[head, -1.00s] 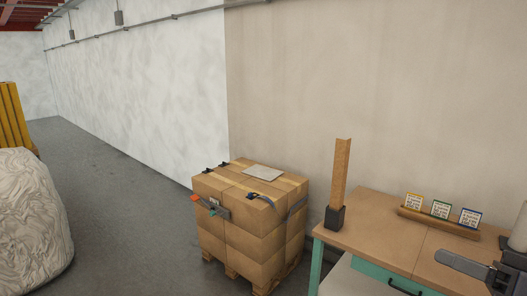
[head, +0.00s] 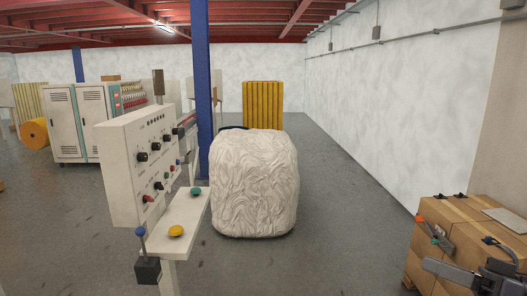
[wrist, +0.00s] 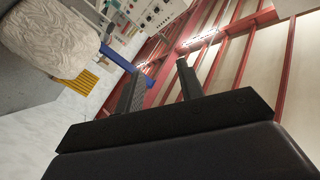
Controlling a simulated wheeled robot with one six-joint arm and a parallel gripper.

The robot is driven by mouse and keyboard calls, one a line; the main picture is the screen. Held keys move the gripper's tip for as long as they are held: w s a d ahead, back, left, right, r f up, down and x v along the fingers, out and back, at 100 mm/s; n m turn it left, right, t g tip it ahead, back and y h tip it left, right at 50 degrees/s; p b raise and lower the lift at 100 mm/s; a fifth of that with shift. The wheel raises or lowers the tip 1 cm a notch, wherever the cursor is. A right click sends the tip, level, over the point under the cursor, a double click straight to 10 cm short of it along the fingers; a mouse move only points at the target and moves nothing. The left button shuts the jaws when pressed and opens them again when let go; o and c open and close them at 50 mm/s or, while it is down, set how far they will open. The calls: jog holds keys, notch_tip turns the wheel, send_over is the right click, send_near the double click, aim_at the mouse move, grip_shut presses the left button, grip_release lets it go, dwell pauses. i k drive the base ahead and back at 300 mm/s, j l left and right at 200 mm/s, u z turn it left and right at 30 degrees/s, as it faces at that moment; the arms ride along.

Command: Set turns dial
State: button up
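A pale control panel (head: 125,185) stands at the left in the head view, with several black dials (head: 142,156) and coloured knobs and buttons on its face. I cannot read which one is the turns dial. The panel also shows at the top of the wrist view (wrist: 160,14), tilted and small. My gripper (wrist: 160,78) is open and empty in the wrist view, its two dark fingers apart. In the head view part of it (head: 447,270) shows at the lower right, in front of the boxes and well away from the panel.
A shelf (head: 190,216) below the panel carries yellow and green buttons. A blue-knobbed lever box (head: 147,270) stands at the front. A large wrapped bale (head: 255,185) is right of the panel. Stacked cartons (head: 450,235) are at the right. Grey floor between bale and cartons is clear.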

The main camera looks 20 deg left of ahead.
aim_at(142, 157)
jog(key=i+j+u, duration=1.1)
jog(key=i+u, duration=0.3)
jog(key=i+j, duration=0.1)
jog(key=i, duration=0.55)
